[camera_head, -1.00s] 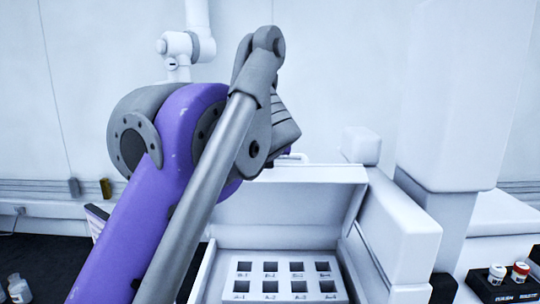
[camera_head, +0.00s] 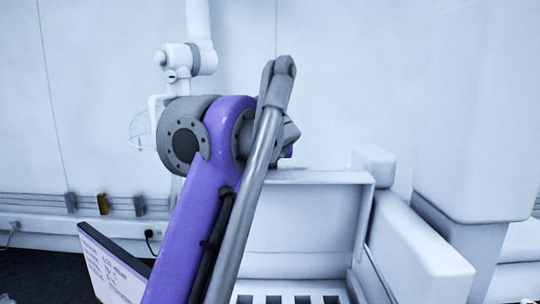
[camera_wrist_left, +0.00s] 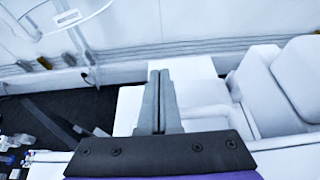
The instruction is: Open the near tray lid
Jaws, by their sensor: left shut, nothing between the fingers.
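The tray lid (camera_head: 318,225) stands raised at the back of the white tray (camera_head: 300,287), so the tray is open. The square wells show at the bottom edge of the head view. My left arm crosses in front and covers the lid's left part. In the left wrist view my left gripper (camera_wrist_left: 160,73) has its two grey fingers together, with nothing between them. In the head view its fingers are hidden behind the arm, so I cannot tell whether they touch the lid. My right gripper is not in view.
A white block-shaped housing (camera_head: 412,245) stands close to the right of the tray, with a tall white column (camera_head: 475,110) behind it. A tilted screen (camera_head: 112,268) is at the lower left. A wall rail with sockets (camera_head: 60,215) runs along the back.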

